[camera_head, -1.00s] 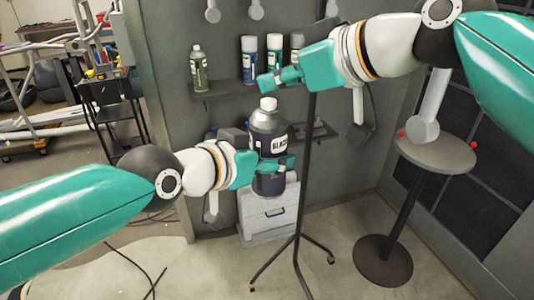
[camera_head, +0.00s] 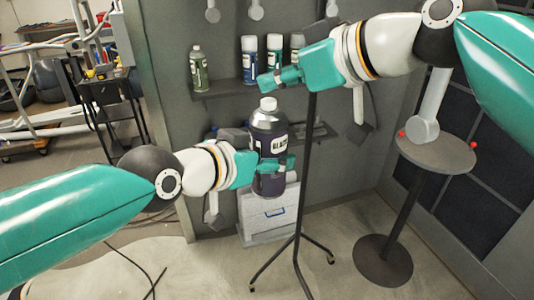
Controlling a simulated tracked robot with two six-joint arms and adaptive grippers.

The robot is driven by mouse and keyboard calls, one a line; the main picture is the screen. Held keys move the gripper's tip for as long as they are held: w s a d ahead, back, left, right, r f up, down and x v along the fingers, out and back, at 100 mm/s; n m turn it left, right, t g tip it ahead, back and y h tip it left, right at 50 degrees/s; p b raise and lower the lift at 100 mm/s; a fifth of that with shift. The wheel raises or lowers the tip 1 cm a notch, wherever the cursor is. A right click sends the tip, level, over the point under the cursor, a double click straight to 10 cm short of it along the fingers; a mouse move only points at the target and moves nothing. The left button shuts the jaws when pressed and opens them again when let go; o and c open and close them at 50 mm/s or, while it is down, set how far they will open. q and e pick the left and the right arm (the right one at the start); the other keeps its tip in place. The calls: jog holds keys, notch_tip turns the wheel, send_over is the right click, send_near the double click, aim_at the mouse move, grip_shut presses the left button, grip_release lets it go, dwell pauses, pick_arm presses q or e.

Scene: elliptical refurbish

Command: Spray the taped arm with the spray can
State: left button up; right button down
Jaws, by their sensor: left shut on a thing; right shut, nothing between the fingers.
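The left gripper is shut around the can's lower half. My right gripper (camera_head: 278,80) is shut and empty, just above the can's cap, with a small gap that is hard to judge. A grey-white arm-like part (camera_head: 430,112) stands on the round table at the right; it may be the taped arm, with red bits beside it. I cannot make out tape on it.
A round grey table (camera_head: 440,153) on a single post stands at the right. A thin black stand (camera_head: 305,180) rises behind the grippers. Several spray cans (camera_head: 249,60) stand on a wall shelf (camera_head: 225,88). A white drawer box (camera_head: 268,215) sits below.

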jog(key=shift+f, duration=0.25)
jog(key=shift+f, duration=0.95)
jog(key=shift+r, duration=2.65)
jog(key=v, duration=1.2)
